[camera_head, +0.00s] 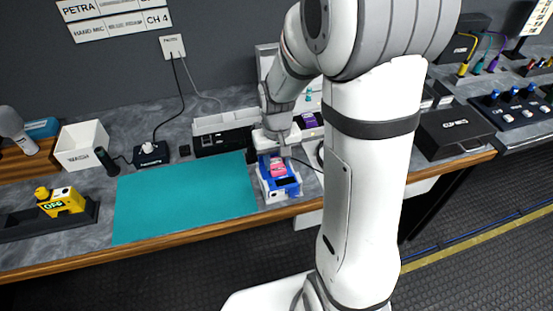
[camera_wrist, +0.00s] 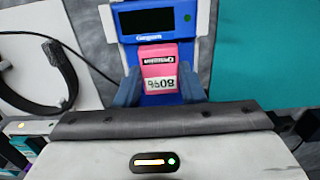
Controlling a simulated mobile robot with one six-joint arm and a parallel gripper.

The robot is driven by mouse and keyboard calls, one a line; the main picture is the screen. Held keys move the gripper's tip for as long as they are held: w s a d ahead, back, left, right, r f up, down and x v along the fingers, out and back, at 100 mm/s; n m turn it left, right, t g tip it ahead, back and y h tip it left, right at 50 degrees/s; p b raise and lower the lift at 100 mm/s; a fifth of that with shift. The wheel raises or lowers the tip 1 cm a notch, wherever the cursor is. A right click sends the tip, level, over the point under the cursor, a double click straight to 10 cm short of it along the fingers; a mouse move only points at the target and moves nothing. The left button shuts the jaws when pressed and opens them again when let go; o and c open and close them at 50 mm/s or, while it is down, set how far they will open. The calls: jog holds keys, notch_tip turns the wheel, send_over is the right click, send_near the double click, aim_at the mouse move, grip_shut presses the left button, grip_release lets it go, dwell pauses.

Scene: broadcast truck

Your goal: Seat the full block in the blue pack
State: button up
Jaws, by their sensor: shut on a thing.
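The blue pack (camera_head: 290,188) sits in a white holder on the bench, just right of the teal mat. In the wrist view the blue pack (camera_wrist: 190,52) shows a dark screen and a green light at the top. A pink block (camera_head: 278,168) with a white label is at the pack. In the wrist view the pink block (camera_wrist: 158,62) lies between the fingers of my gripper (camera_wrist: 159,90), which is shut on it. The label is upside down in that view. The block overlaps the pack's near part; I cannot tell how deep it sits.
The teal mat (camera_head: 185,198) is bare. A white bin (camera_head: 82,146), a black device with cables (camera_head: 151,154) and a yellow pack (camera_head: 62,201) on a black stand are to the left. A black case (camera_head: 452,133) is to the right. A black cable loop (camera_wrist: 60,75) lies near the pack.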

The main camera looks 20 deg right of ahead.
aim_at(277, 164)
jog(key=shift+f+b, duration=0.65)
jog(key=shift+f, duration=0.15)
jog(key=o, duration=0.9)
jog(key=shift+r, duration=0.15)
notch_tip(277, 164, up, 8)
jog(key=shift+f, duration=0.15)
jog(key=s+r+t, duration=0.1)
jog(key=s+r, duration=0.1)
jog(key=s, duration=0.2)
jog(key=s+r+t, duration=0.1)
jog(key=s+r, duration=0.1)
jog(key=s, duration=0.3)
jog(key=s+r, duration=0.2)
jog(key=s, duration=0.3)
jog(key=shift+d+r+t, duration=0.1)
jog(key=shift+r+t, duration=0.1)
jog(key=shift+t, duration=0.2)
